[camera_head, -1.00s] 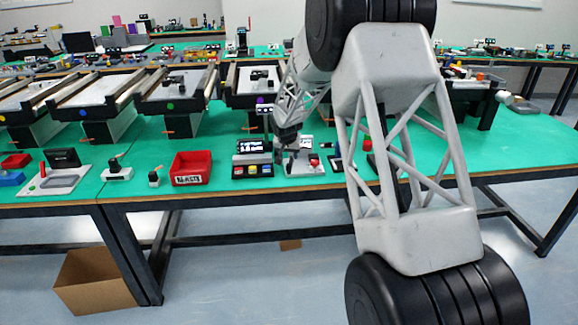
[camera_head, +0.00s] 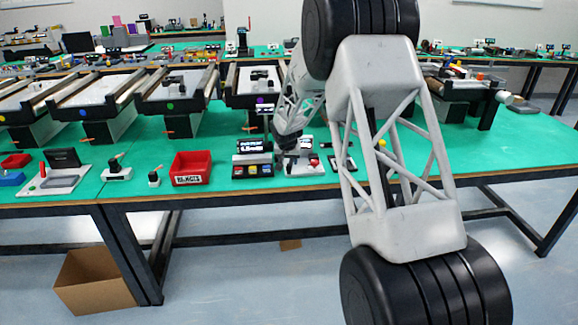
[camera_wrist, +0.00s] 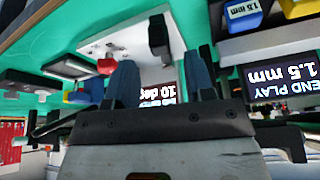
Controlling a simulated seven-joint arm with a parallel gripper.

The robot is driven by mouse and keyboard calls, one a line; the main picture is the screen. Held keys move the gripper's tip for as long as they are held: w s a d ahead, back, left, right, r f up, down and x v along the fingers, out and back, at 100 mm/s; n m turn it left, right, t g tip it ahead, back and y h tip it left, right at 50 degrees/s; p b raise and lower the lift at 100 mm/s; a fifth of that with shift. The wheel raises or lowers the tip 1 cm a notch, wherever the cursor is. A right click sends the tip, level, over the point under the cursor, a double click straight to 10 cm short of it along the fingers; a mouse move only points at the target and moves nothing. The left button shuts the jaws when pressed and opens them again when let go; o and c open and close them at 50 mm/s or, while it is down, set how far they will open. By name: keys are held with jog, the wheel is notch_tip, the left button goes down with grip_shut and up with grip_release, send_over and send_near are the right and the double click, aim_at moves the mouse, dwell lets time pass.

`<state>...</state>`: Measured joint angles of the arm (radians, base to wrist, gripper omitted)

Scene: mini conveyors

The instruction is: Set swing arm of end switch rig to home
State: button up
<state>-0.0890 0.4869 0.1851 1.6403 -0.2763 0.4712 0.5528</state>
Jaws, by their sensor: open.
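The end switch rig appears to be the white-based device (camera_head: 308,169) with a red part near the table's front edge. In the wrist view its white plate (camera_wrist: 108,42) appears upside down, with a red knob and a display reading about "10 deg", partly covered by a finger. A dark upright piece (camera_wrist: 158,36), possibly the swing arm, shows beyond and between my fingertips; contact cannot be told. My gripper (camera_wrist: 160,65) is open, with its two blue-grey fingers apart. In the head view my gripper (camera_head: 288,146) is at the left of the rig, its fingers hard to make out.
A display unit reading "END PLAY 1.5 mm" (camera_wrist: 275,77) stands close beside the rig; it also shows in the head view (camera_head: 252,160). A red bin (camera_head: 190,164) lies further left. Mini conveyors (camera_head: 175,92) stand behind. Green table is clear between bin and conveyors.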

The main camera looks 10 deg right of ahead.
aim_at(289, 164)
jog(key=shift+x, duration=2.1)
grip_shut()
